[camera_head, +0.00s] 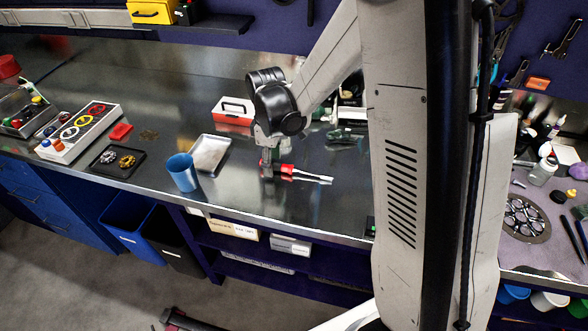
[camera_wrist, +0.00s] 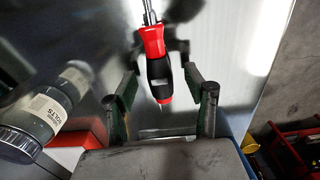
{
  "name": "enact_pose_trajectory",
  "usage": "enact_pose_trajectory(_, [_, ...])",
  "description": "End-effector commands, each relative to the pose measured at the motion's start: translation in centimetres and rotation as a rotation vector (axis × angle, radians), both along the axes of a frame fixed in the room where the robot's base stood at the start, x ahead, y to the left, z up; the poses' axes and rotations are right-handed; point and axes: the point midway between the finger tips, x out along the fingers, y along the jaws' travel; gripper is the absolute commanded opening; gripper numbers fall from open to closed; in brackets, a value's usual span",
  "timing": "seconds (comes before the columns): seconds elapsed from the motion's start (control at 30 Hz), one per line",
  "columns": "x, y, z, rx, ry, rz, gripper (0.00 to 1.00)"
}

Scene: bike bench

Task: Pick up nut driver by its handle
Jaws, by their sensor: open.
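The nut driver lies on the metal bench top, with a red and black handle (camera_head: 287,169) and a silver shaft (camera_head: 316,177) pointing right in the head view. In the wrist view its handle (camera_wrist: 156,66) lies between my open fingers, with the shaft running away toward the top edge. My gripper (camera_head: 268,168) is pointed down at the handle end, and in the wrist view its two fingers (camera_wrist: 162,95) stand apart on either side of the handle. I see no finger touching the handle. How high the fingertips are above the bench is hard to tell.
A blue cup (camera_head: 182,172) and a silver tray (camera_head: 210,154) stand left of my gripper. A red and white box (camera_head: 233,111) is behind it. A labelled bottle (camera_wrist: 47,108) shows at left in the wrist view. The bench front edge is close below the nut driver.

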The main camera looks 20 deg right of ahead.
Motion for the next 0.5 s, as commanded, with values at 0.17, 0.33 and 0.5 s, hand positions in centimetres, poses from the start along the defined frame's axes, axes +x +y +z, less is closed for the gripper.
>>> enact_pose_trajectory(0.17, [-0.02, -0.02, -0.97, 0.000, 0.000, 0.000, 0.48])
enact_pose_trajectory(0.33, [-0.02, -0.03, -0.99, 0.000, 0.000, 0.000, 0.48])
enact_pose_trajectory(0.5, [-0.02, -0.03, -0.98, 0.000, 0.000, 0.000, 0.31])
